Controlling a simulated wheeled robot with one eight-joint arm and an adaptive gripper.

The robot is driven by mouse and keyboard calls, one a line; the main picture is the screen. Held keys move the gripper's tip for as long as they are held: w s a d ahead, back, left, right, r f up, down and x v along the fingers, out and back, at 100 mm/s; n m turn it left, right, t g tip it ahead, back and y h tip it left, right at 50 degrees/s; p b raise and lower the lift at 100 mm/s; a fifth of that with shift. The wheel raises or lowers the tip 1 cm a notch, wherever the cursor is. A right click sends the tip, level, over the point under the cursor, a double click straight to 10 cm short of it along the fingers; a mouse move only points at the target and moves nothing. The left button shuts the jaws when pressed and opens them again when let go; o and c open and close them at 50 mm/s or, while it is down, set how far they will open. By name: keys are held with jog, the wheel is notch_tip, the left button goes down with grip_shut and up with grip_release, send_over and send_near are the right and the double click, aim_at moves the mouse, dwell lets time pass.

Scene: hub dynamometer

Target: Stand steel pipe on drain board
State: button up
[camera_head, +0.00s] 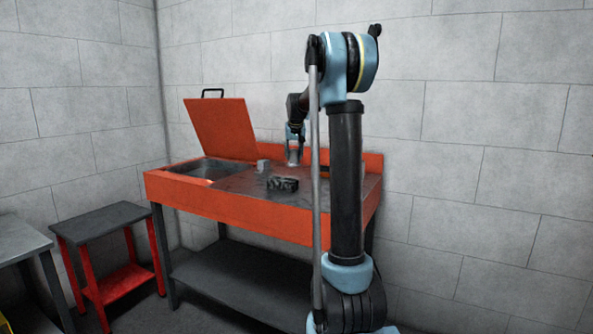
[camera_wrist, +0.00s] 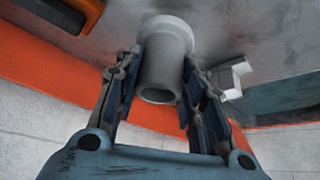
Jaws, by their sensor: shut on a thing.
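The steel pipe (camera_wrist: 160,70) is a plain grey tube with a wider flange at one end. In the wrist view my gripper (camera_wrist: 162,85) is shut on it, one finger on each side. The flange faces the grey drain board (camera_wrist: 275,35) and looks at or very near it; exact contact cannot be told. In the head view my gripper (camera_head: 294,148) is over the back of the drain board (camera_head: 235,183), with the pipe (camera_head: 294,160) looking upright below it. My arm hides part of the board's right side.
The orange wash bench (camera_head: 230,207) has an open basin (camera_head: 205,168) at left under a raised lid (camera_head: 221,132). A small grey block (camera_head: 263,166) and a dark ribbed part (camera_head: 283,184) lie on the board. A red-legged stool (camera_head: 105,222) stands left of the bench.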

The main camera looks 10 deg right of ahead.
aim_at(294, 164)
jog(key=shift+f, duration=2.75)
jog(key=o, duration=1.3)
jog(key=shift+f, duration=0.1)
jog(key=shift+o, duration=0.2)
jog(key=v, duration=1.2)
